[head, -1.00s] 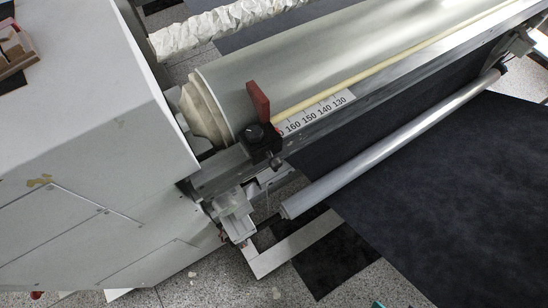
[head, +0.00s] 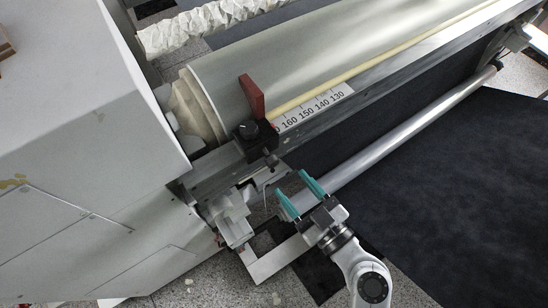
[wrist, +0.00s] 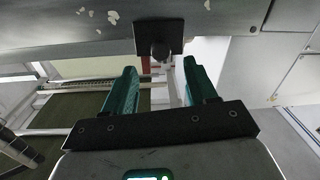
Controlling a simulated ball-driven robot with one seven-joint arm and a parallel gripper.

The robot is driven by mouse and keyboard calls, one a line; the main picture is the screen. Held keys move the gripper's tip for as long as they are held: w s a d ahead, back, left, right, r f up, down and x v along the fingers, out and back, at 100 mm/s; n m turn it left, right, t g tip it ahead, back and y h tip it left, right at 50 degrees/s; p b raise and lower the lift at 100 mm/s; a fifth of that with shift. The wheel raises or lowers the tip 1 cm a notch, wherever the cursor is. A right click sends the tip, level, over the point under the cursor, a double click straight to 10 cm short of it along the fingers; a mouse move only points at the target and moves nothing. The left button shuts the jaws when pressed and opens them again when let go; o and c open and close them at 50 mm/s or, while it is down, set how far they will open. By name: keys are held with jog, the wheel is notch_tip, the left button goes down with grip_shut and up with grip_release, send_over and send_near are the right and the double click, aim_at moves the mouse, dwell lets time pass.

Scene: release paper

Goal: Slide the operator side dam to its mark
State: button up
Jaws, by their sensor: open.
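The side dam is a red upright plate (head: 252,97) on a black clamp block with a round knob (head: 250,130). It sits on the metal rail at the left end of the big pale roller, left of the printed scale (head: 313,107). In the wrist view a dark square plate with a round knob (wrist: 160,50) shows ahead of the fingers. My gripper (head: 296,184), with teal fingers, is open and empty, below and right of the clamp block and apart from it. It also shows in the wrist view (wrist: 160,80). I cannot make out the mark itself.
A metal roller bar (head: 400,135) runs diagonally close beside my gripper. A grey machine housing (head: 80,120) fills the left. Dark sheet material (head: 450,190) hangs at right. A bracket (head: 233,217) stands left of my gripper.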

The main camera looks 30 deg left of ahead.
aim_at(275, 165)
jog(key=p+x, duration=0.2)
jog(key=x, duration=0.5)
jog(key=shift+w+a, duration=0.2)
jog(key=shift+a, duration=0.4)
jog(key=shift+c, duration=0.3)
grip_shut()
